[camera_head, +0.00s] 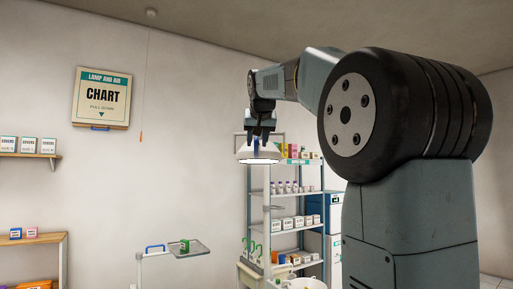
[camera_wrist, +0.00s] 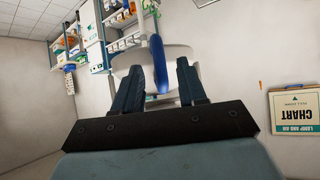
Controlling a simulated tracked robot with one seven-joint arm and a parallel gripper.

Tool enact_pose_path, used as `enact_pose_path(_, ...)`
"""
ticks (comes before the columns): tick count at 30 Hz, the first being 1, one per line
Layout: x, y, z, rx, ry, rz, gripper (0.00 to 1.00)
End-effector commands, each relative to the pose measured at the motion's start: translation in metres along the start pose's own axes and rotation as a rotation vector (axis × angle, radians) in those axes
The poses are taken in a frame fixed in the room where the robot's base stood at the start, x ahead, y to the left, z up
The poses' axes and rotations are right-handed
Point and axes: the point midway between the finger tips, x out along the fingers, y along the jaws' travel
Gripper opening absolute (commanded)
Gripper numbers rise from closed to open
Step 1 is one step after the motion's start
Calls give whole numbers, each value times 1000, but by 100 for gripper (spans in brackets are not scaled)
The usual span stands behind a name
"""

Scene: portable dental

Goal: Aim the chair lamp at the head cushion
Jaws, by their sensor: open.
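The chair lamp (camera_head: 258,152) is a white head with a lit underside facing down, in the middle of the head view. My gripper (camera_head: 262,135) is right above it, pointing down. In the wrist view my gripper (camera_wrist: 158,75) is open, with a finger on each side of a blue handle (camera_wrist: 160,64). The handle appears between the fingers with a gap to each; I cannot tell its depth between them. The white lamp head (camera_wrist: 184,53) shows behind the fingers. The head cushion is not seen in either view.
A shelf rack (camera_head: 285,193) with bottles and boxes stands behind the lamp. A small tray (camera_head: 190,249) with a green box is at lower centre. A chart (camera_head: 102,97) hangs on the left wall, beside a pull cord (camera_head: 142,100).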

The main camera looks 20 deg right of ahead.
Motion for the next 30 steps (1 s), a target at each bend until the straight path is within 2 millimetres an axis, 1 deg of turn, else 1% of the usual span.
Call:
enact_pose_path(1, -11, 0, 0, 0, 2, -1, 41)
enact_pose_path(3, -26, 0, -1, 0, 3, -1, 41)
enact_pose_path(9, -63, 0, -1, 0, 3, -1, 41)
enact_pose_path(15, -88, 0, 0, 1, 1, 0, 41)
enact_pose_path(21, -97, 0, 0, 1, 0, 0, 41)
enact_pose_path(30, -97, 0, 0, 0, 0, 0, 41)
